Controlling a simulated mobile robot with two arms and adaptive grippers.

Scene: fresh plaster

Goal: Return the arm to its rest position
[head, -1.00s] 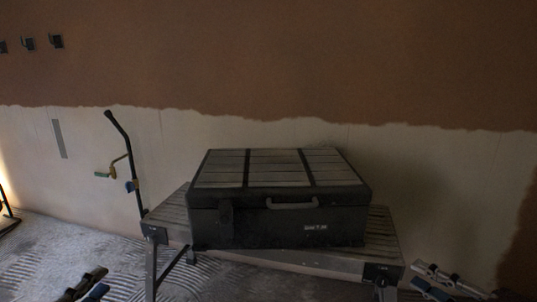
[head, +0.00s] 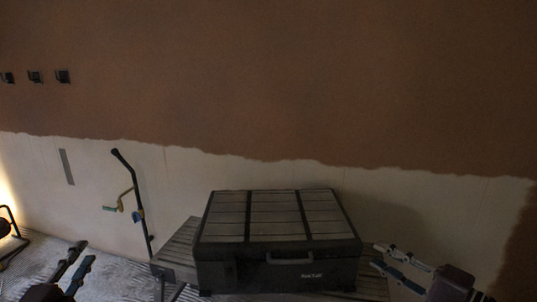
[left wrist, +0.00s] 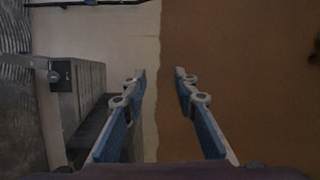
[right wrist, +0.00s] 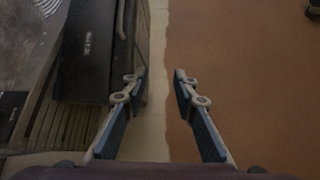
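My left gripper (head: 83,254) is at the lower left of the head view. In the left wrist view its two blue-padded fingers (left wrist: 160,78) stand apart with nothing between them. My right gripper (head: 378,256) is at the lower right of the head view, just right of the toolbox in the picture. In the right wrist view its fingers (right wrist: 160,78) are also apart and empty. Both grippers point toward the half-plastered wall (head: 280,80).
A black toolbox (head: 280,248) with a slatted lid sits on a bench (head: 176,248) between my grippers. It also shows in the right wrist view (right wrist: 85,50). A black rod with a crank handle (head: 136,190) leans at the wall. A lamp (head: 8,228) glows at far left.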

